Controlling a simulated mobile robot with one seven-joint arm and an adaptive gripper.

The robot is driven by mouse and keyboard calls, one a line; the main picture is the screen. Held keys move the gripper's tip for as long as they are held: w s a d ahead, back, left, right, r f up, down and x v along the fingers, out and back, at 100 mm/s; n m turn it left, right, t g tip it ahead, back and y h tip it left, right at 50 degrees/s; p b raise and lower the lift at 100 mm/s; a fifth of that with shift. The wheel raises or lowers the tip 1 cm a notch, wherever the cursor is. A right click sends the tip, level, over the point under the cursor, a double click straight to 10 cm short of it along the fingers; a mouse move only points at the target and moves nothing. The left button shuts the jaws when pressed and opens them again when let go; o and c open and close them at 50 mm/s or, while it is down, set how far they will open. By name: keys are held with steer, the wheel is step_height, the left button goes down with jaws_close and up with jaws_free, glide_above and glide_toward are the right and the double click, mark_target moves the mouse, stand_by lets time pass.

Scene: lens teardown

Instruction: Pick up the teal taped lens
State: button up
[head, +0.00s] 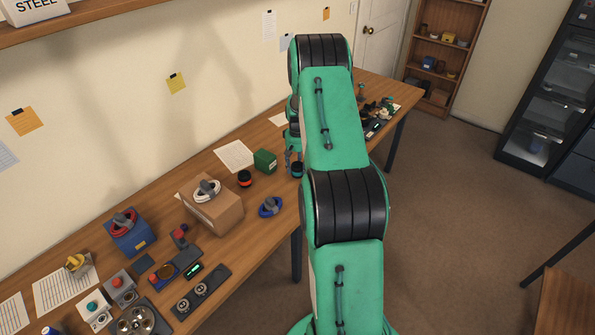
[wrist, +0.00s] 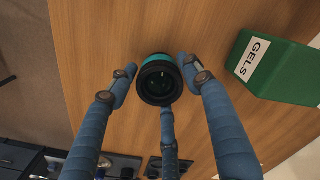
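The teal taped lens (wrist: 159,80), a short black cylinder with a teal band, stands on the wooden table in the wrist view. I look down onto its dark front glass. My gripper (wrist: 160,85) has blue fingers spread around it, one on the left, one on the right and one below. Small gaps show at the left and right fingertips, so it looks open. In the head view the lens (head: 297,171) is a small dark shape beneath my gripper (head: 293,158), partly hidden by the fingers and arm.
A green box labelled GELS (wrist: 277,68) stands right of the lens in the wrist view; it also shows in the head view (head: 265,161). A black lens with an orange band (head: 245,178) stands left of it.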

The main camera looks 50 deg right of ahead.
mark_target(297, 165)
steer(key=c, duration=0.8)
steer(key=shift+o, duration=0.2)
steer(key=shift+r, duration=0.15)
steer(key=shift+r, duration=0.45)
step_height(297, 165, up, 3)
steer(key=shift+s+a+f+p, duration=0.1)
steer(key=shift+a+f+p, duration=0.05)
steer(key=shift+p, duration=0.35)
steer(key=s+a+r+p, duration=0.1)
steer(key=s+a, duration=0.9)
steer(key=s, duration=0.1)
steer(key=shift+s+a+p, duration=0.2)
steer(key=shift+a+p, duration=0.1)
steer(key=shift+a, duration=0.05)
steer(key=shift+r, duration=0.1)
